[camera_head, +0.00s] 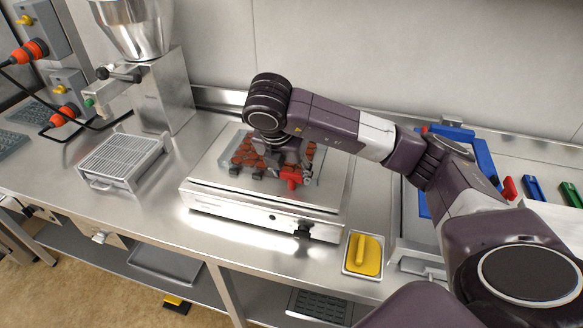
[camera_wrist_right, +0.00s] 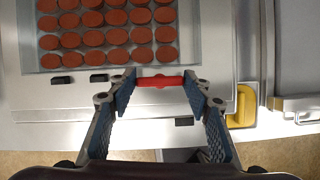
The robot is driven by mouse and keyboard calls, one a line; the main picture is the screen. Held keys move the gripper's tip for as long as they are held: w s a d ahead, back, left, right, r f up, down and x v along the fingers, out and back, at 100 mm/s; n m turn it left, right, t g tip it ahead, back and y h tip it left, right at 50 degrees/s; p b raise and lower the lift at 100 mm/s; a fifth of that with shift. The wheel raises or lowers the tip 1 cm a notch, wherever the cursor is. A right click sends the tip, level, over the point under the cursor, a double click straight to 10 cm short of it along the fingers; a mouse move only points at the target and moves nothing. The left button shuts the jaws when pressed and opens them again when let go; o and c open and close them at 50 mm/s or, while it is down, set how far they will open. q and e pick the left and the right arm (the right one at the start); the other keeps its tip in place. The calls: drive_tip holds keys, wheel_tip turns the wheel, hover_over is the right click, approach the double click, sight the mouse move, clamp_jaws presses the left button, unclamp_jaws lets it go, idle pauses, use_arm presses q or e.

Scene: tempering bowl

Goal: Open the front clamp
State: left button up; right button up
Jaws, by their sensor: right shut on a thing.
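The front clamp shows as a small red bar (camera_head: 291,178) at the front edge of a flat steel unit (camera_head: 215,193). In the right wrist view the red bar (camera_wrist_right: 160,81) lies crosswise between my fingertips. My right gripper (camera_head: 290,166) reaches down over the unit's front right part and is shut on the red clamp; its two fingers (camera_wrist_right: 158,88) touch the bar's ends. I cannot tell whether the clamp is latched. Reddish round pieces (camera_wrist_right: 108,35) lie in rows in the unit's tray, partly hidden by my arm in the head view. My left gripper is not in view.
A steel grate box (camera_head: 118,160) and a funnel machine (camera_head: 160,95) stand at the left. A blue frame (camera_head: 484,158) lies at the right.

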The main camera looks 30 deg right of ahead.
idle(0.4)
drive_tip(key=o, duration=1.1)
drive_tip(key=shift+a, duration=0.1)
drive_tip(key=shift+o, duration=0.2)
drive_tip(key=shift+v, duration=0.8)
drive_tip(key=v, duration=1)
drive_tip(key=shift+r, duration=0.2)
